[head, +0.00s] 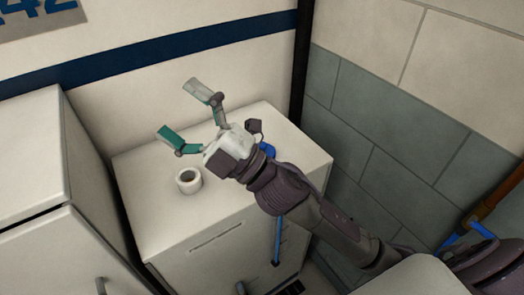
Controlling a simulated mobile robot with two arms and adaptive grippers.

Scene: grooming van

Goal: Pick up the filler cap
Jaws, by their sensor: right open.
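A small blue object (267,149), which looks like the filler cap, lies on top of the white cabinet (292,145). My right wrist partly hides it, so its full shape cannot be told. A short white hollow ring (189,180) stands on the same top, left of my right wrist. My right gripper (177,109) is open and empty, with its fingers spread toward the upper left above the far left part of the top. My left gripper is not in view.
A taller white cabinet (30,150) stands at the left. The van wall with a blue stripe (180,45) is behind, and a grey tiled wall (400,140) is at the right. A blue pipe (277,240) runs down the cabinet front.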

